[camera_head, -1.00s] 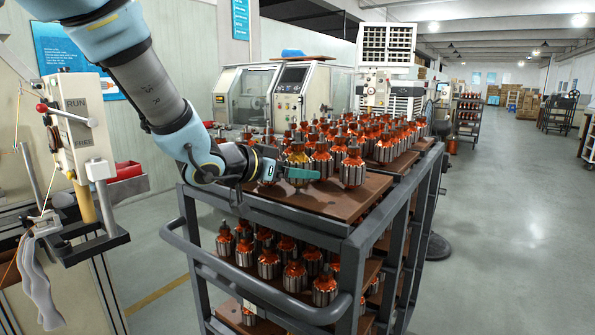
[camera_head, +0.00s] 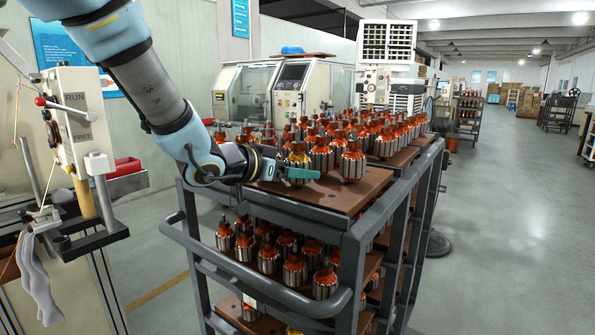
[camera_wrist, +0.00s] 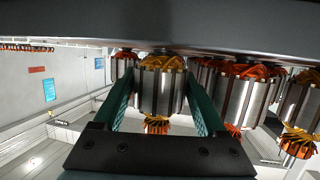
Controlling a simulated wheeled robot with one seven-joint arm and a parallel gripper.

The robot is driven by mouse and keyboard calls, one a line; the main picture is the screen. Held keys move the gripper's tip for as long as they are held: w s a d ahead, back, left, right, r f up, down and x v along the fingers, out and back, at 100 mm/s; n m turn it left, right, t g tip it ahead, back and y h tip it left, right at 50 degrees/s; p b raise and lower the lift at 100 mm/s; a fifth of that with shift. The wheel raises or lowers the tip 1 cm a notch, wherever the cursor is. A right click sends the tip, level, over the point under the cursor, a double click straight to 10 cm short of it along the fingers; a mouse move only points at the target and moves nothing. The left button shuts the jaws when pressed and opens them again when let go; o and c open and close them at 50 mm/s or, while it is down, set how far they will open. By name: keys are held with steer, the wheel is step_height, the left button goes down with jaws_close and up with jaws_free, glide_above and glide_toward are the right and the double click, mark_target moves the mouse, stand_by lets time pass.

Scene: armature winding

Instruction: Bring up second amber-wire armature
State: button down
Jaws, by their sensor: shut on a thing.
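The amber-wire armature (camera_head: 298,155) is at the front of the top deck of the cart, among copper-orange ones. In the wrist view the amber-wire armature (camera_wrist: 159,90) stands between the two teal fingers, its yellow windings showing at both ends of the steel core. My gripper (camera_head: 300,173) is shut on it, reaching in from the left; it also shows in the wrist view (camera_wrist: 160,105). One teal finger hides part of the armature's lower side in the head view. I cannot tell whether its lower end touches the deck.
Other armatures (camera_head: 353,161) stand close on the right and behind, one (camera_wrist: 245,95) near the right finger. The cart (camera_head: 350,255) has a grey frame and a lower shelf of armatures. A winding machine (camera_head: 75,120) stands at left. The aisle (camera_head: 500,220) at right is clear.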

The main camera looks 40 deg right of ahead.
stand_by(0.4)
steer(key=shift+c, duration=0.6)
jaws_free()
steer(key=shift+o, duration=0.6)
steer(key=shift+f, duration=0.15)
steer(key=shift+a, duration=0.1)
steer(key=b+v, duration=0.2)
steer(key=v, duration=0.8)
steer(key=shift+a+r, duration=0.25)
steer(key=shift+a, duration=0.05)
